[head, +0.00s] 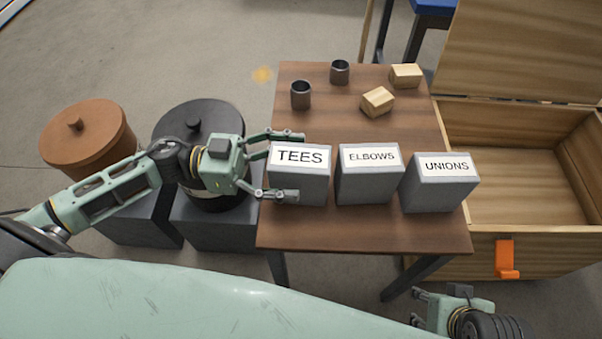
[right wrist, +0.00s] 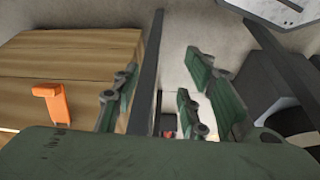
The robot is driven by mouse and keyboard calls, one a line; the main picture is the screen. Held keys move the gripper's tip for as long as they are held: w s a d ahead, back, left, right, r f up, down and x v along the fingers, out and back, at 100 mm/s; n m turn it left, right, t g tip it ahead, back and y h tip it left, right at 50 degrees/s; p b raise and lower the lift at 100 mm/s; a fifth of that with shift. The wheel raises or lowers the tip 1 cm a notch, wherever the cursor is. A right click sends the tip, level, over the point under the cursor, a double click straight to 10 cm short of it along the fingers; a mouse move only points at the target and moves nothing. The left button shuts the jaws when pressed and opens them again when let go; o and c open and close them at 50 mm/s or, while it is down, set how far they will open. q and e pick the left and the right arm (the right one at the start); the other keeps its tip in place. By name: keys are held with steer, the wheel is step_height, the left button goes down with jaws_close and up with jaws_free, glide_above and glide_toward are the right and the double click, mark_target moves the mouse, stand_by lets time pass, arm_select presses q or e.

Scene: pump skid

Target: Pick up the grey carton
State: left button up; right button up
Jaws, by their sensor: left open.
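Three grey cartons stand in a row on the brown table: one labelled TEES (head: 300,186), one labelled ELBOWS (head: 368,187) and one labelled UNIONS (head: 440,195). My left gripper (head: 292,165) is open at the TEES carton, coming from its left. One finger lies along the carton's far side and the other across its near face. I cannot tell whether the fingers touch it. My right gripper (head: 417,307) is open and empty, low beside the table's front right. Its spread fingers also show in the right wrist view (right wrist: 160,100).
Two dark metal cups (head: 301,96) and two small wooden blocks (head: 377,102) stand at the back of the table (head: 350,232). An open wooden chest (head: 530,185) with an orange latch (head: 507,258) is on the right. A brown lidded pot (head: 88,140) and a black one (head: 200,118) are left.

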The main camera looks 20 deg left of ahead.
arm_select(q)
steer(key=shift+x, duration=0.95)
arm_select(e)
steer(key=shift+w+a+r+t, duration=0.1)
steer(key=shift+w+a+t, duration=0.1)
steer(key=shift+w, duration=0.3)
steer(key=shift+w+a+r+t, duration=0.1)
steer(key=shift+w+t, duration=0.1)
steer(key=shift+w, duration=0.25)
arm_select(q)
steer(key=c, duration=1.5)
steer(key=shift+c, duration=0.5)
steer(key=shift+r, duration=0.1)
